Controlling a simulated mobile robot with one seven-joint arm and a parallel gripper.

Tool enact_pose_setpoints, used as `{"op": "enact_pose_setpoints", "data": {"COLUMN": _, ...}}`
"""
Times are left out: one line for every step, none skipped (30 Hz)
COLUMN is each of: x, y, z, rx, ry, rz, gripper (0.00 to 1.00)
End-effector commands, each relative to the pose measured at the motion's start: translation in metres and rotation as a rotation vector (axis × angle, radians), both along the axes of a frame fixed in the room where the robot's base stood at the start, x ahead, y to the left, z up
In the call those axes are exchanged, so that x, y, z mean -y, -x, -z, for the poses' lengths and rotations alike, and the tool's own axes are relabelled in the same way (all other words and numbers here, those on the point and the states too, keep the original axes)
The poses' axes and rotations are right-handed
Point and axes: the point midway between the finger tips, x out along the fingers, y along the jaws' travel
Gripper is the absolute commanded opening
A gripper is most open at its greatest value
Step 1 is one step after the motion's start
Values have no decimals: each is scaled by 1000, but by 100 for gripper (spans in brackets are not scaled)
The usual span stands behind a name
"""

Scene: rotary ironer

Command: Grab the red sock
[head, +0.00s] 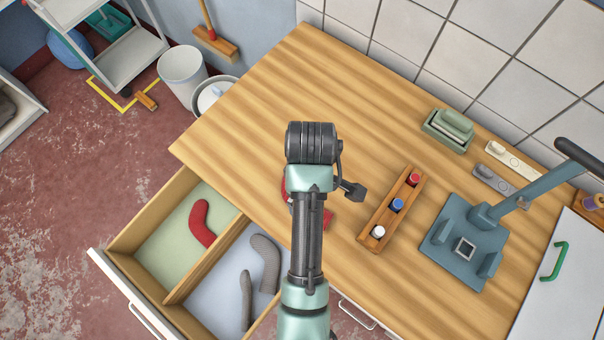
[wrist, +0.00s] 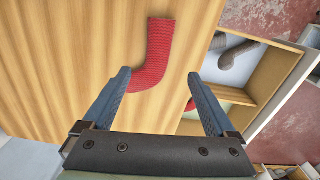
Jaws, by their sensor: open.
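A red ribbed sock (wrist: 157,52) lies bent on the wooden tabletop in the wrist view. In the head view my arm covers most of it, and only red bits (head: 327,218) show beside the arm. My gripper (wrist: 159,75) is open and empty, with its two blue-grey fingers pointing toward this sock. The sock's lower part shows between the fingertips; the height gap is unclear. A second red sock (head: 202,223) lies in the left, green-lined compartment of the open drawer (head: 120,280). A small part of it shows by the right finger in the wrist view (wrist: 191,105).
Grey socks (head: 265,262) lie in the drawer's other compartment. The tabletop's back left is clear.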

Motion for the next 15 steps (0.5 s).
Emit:
{"op": "enact_pose_setpoints", "data": {"x": 0, "y": 1, "z": 10, "rx": -6, "ry": 0, "rz": 0, "gripper": 92}}
{"op": "enact_pose_setpoints", "data": {"x": 0, "y": 1, "z": 15, "rx": -4, "ry": 0, "rz": 0, "gripper": 92}}
{"op": "enact_pose_setpoints", "data": {"x": 0, "y": 1, "z": 22, "rx": -4, "ry": 0, "rz": 1, "gripper": 92}}
{"op": "enact_pose_setpoints", "data": {"x": 0, "y": 1, "z": 27, "rx": -4, "ry": 0, "rz": 1, "gripper": 92}}
{"op": "enact_pose_setpoints", "data": {"x": 0, "y": 0, "z": 31, "rx": -2, "ry": 0, "rz": 1, "gripper": 92}}
{"op": "enact_pose_setpoints", "data": {"x": 0, "y": 0, "z": 36, "rx": -3, "ry": 1, "rz": 1, "gripper": 92}}
{"op": "enact_pose_setpoints", "data": {"x": 0, "y": 0, "z": 39, "rx": -1, "ry": 0, "rz": 1, "gripper": 92}}
{"op": "enact_pose_setpoints", "data": {"x": 0, "y": 0, "z": 41, "rx": -1, "ry": 1, "rz": 1, "gripper": 92}}
{"op": "enact_pose_setpoints", "data": {"x": 0, "y": 0, "z": 44, "rx": 0, "ry": 0, "rz": 1, "gripper": 92}}
{"op": "enact_pose_setpoints", "data": {"x": 0, "y": 0, "z": 45, "rx": 1, "ry": 1, "rz": 1, "gripper": 92}}
{"op": "enact_pose_setpoints", "data": {"x": 0, "y": 0, "z": 46, "rx": 1, "ry": 1, "rz": 1, "gripper": 92}}
{"op": "enact_pose_setpoints", "data": {"x": 0, "y": 0, "z": 48, "rx": 0, "ry": 0, "rz": 1, "gripper": 92}}
{"op": "enact_pose_setpoints", "data": {"x": 1, "y": 0, "z": 50, "rx": 0, "ry": 0, "rz": 1, "gripper": 92}}
{"op": "enact_pose_setpoints", "data": {"x": 1, "y": 0, "z": 52, "rx": -1, "ry": 1, "rz": 1, "gripper": 92}}
{"op": "enact_pose_setpoints", "data": {"x": 1, "y": 0, "z": 57, "rx": -1, "ry": 0, "rz": 1, "gripper": 92}}
